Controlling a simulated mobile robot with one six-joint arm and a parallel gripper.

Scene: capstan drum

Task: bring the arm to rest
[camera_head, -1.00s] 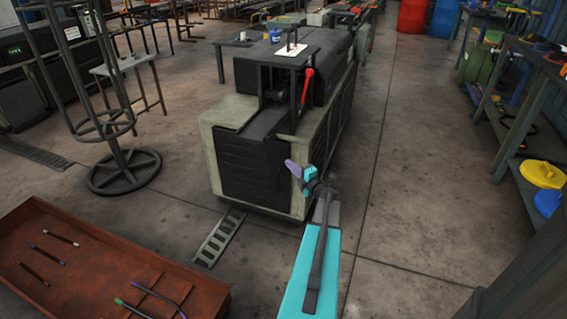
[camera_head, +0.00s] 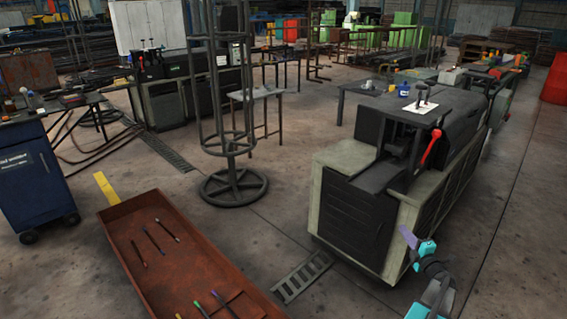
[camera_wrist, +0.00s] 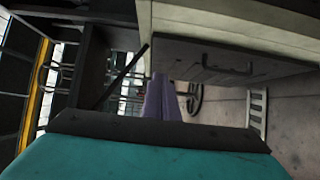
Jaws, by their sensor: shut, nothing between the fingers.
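My gripper (camera_head: 408,237) shows at the lower right of the head view, with purple fingers on a teal wrist. It is in front of the near right corner of the grey and black machine (camera_head: 345,212) and looks apart from it. In the wrist view the purple fingers (camera_wrist: 164,98) are together with nothing between them. The machine's dark door (camera_wrist: 225,62) with a handle fills the upper right of that view. No capstan drum can be made out clearly.
A rusty tray (camera_head: 215,262) with several thin rods lies at the lower left. A round-based rack (camera_head: 232,186) stands behind it. A floor grate (camera_head: 301,278) lies between tray and machine. A red lever (camera_head: 431,147) sits on the machine. Open floor lies to the right.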

